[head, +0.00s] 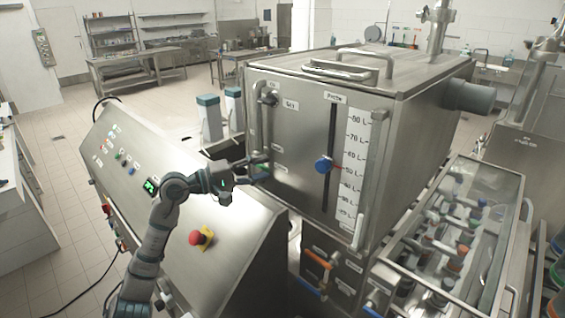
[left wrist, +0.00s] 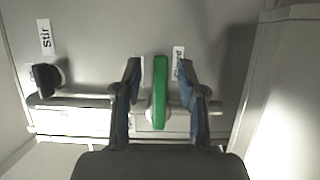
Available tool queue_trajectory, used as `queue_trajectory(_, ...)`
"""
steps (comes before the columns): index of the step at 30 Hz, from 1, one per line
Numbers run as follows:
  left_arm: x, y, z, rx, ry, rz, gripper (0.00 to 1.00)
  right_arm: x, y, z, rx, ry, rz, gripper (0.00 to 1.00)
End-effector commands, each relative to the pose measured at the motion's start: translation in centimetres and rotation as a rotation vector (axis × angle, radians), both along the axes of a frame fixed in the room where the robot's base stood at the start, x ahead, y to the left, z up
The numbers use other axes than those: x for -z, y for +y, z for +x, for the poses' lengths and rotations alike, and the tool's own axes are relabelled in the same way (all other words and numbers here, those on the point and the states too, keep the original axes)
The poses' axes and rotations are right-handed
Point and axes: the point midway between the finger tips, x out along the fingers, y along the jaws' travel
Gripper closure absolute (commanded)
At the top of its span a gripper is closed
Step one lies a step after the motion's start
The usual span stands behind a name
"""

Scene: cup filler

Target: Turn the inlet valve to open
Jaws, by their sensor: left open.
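A green valve handle (left wrist: 160,92) stands upright on a horizontal pipe in the left wrist view. A label beside it is partly hidden, so I cannot read whether it is the inlet valve. My left gripper (left wrist: 160,70) is open, with one finger on each side of the handle and visible gaps between. In the head view my left gripper (head: 260,170) reaches the left part of the steel tank's front (head: 300,135), and the green handle cannot be made out there. My right gripper is not in view.
A black knob (left wrist: 47,78) by the "Stir" label is left of the fingers. The sloped control panel (head: 190,215) with a red button (head: 196,238) lies under my left arm. An orange handle (head: 317,258) is below the tank.

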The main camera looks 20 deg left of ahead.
Motion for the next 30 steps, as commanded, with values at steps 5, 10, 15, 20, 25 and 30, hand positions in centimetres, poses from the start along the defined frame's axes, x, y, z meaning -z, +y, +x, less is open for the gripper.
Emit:
queue_trajectory(5,0.1,0.2,0.5,-0.004,0.001,-0.003,0.59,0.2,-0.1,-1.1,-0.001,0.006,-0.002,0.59)
queue_trajectory(10,0.2,0.3,0.6,-0.005,0.001,-0.003,0.59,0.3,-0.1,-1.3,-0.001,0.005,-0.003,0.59)
queue_trajectory(15,0.1,-0.1,0.6,-0.004,0.001,0.0,0.67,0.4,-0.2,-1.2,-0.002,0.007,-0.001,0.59)
queue_trajectory(20,0.0,-0.4,0.7,-0.003,0.002,0.003,1.0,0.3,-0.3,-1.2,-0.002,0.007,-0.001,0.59)
queue_trajectory(25,0.1,-0.8,0.7,0.001,0.004,0.006,1.0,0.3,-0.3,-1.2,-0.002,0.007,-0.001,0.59)
queue_trajectory(30,0.2,-1.2,0.9,0.005,0.009,0.0,1.0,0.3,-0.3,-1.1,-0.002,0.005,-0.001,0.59)
